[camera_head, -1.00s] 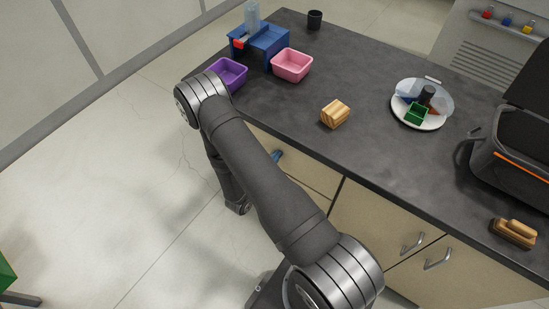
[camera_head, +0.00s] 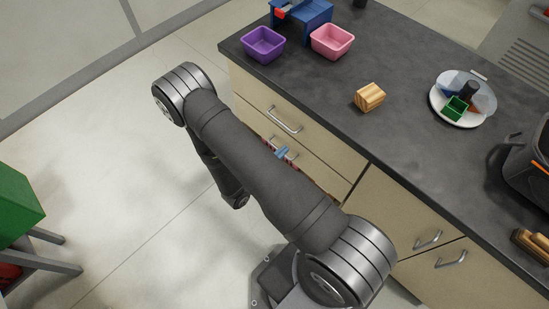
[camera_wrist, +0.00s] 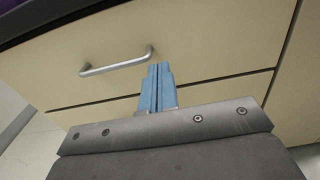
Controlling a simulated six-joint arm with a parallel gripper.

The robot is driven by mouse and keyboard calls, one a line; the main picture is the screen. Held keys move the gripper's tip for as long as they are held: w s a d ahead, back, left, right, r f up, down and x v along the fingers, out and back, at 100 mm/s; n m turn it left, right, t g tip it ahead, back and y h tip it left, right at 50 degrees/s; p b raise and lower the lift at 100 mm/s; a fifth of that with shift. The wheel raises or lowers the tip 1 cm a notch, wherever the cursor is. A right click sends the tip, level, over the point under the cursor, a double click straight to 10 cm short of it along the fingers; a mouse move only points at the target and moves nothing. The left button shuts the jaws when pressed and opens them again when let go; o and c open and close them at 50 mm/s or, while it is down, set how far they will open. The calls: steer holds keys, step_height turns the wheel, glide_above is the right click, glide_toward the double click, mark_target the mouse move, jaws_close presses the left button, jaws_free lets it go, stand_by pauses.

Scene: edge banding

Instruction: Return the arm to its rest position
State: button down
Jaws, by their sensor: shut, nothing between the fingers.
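My gripper (camera_wrist: 157,72) shows in the wrist view as two blue fingers pressed together, with nothing between them. It points at the cream drawer fronts (camera_wrist: 210,45) below the counter, close to a metal drawer handle (camera_wrist: 116,62). The fingertips appear just right of the handle; I cannot tell whether they touch it. In the head view the blue fingertips (camera_head: 282,152) show beside the drawers, beyond my grey arm, which hides most of the gripper. My arm is bent, with its elbow out over the floor left of the counter.
The dark counter (camera_head: 420,160) bears a purple bin (camera_head: 263,45), a pink bin (camera_head: 332,41), a wooden block (camera_head: 369,97), a white plate (camera_head: 438,108) with several items, and a black machine (camera_head: 525,165). A green box (camera_head: 15,205) stands at the left. The floor between is clear.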

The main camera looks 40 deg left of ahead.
mark_target(308, 128)
steer(key=shift+s, duration=1.65)
steer(key=w, duration=1.4)
